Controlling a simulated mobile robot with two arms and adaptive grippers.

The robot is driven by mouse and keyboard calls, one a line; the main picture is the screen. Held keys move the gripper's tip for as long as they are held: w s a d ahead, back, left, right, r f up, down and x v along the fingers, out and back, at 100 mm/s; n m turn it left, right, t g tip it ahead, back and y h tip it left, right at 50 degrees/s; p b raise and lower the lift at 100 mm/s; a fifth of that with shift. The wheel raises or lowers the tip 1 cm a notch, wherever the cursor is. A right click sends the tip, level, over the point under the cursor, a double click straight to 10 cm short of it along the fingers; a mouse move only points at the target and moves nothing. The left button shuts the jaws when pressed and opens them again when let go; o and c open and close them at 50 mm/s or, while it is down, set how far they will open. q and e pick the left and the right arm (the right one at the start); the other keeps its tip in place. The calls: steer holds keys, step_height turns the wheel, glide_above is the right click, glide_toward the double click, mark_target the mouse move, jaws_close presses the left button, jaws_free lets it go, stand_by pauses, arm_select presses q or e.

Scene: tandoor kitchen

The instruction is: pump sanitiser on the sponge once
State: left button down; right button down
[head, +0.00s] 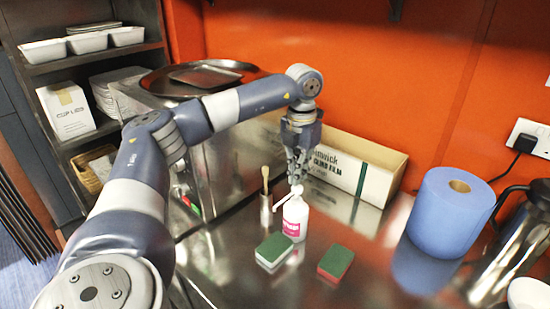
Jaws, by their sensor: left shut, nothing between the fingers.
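A white pump bottle with a pink label (295,221) stands upright on the steel counter. Its white pump head and spout point to the left. My left gripper (294,180) points down directly over the pump head, shut with nothing between its fingers. Its tips are at or just above the pump; I cannot tell whether they touch. A sponge with a green top and pale base (273,249) lies in front of the bottle, slightly left. A second sponge, green with a red side (335,262), lies to the right of it. My right gripper is not in view.
A blue paper roll (450,213) and a metal jug (515,240) stand at the right. A white and brown box (357,165) is behind the bottle. A wooden-handled tool in a small metal cup (266,209) stands just left of the bottle. The front counter is clear.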

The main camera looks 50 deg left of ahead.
mark_target(297, 187)
arm_select(q)
steer(key=shift+f, duration=0.15)
stand_by(0.4)
steer(key=shift+f+b, duration=0.4)
steer(key=shift+f, duration=0.1)
steer(key=shift+f+b, duration=0.55)
steer(key=shift+f, duration=0.5)
steer(key=shift+r+p, duration=1.4)
steer(key=shift+r, duration=0.2)
steer(key=shift+r, duration=0.15)
